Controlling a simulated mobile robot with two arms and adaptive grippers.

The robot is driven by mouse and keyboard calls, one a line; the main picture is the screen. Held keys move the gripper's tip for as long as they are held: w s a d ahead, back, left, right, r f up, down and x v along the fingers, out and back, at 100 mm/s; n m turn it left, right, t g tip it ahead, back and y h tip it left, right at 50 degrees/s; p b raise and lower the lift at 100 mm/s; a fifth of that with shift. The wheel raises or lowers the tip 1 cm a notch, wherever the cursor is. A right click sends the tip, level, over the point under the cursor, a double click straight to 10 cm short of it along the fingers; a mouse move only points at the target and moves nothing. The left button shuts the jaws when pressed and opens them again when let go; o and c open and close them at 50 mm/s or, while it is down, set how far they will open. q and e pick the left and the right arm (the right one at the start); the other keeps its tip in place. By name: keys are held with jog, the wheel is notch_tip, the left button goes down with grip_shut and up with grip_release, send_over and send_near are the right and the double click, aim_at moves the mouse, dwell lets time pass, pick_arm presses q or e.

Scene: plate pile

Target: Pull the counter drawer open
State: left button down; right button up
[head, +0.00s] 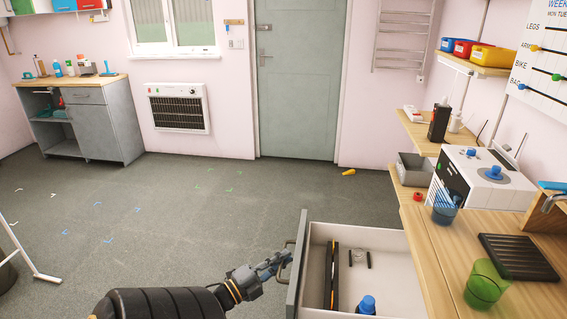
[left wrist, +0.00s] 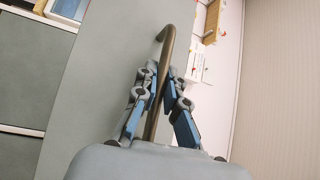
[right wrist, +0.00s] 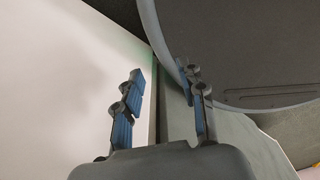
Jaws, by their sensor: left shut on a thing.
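The counter drawer (head: 378,238) stands out from the counter, with its white inside in view and its grey front (head: 298,262) on the left. My left gripper (head: 279,262) is shut on the drawer's bar handle (head: 288,258). In the left wrist view the bronze handle (left wrist: 168,50) runs between the fingers of the left gripper (left wrist: 160,85). My right gripper (right wrist: 160,85) shows only in the right wrist view, with its fingers apart and nothing between them.
In the drawer lie a long dark and orange item (head: 331,275), a small dark item (head: 359,258) and a blue-capped bottle (head: 367,305). On the counter (head: 440,265) are a green cup (head: 487,284) and a black ribbed tray (head: 518,258). The floor left of the drawer is mostly clear.

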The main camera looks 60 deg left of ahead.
pick_arm(q)
jog(key=c, duration=1.4)
grip_release()
jog(key=s+f, duration=0.1)
jog(key=s, duration=1.1)
jog(key=shift+d+f, duration=0.4)
jog(key=shift+d, duration=0.05)
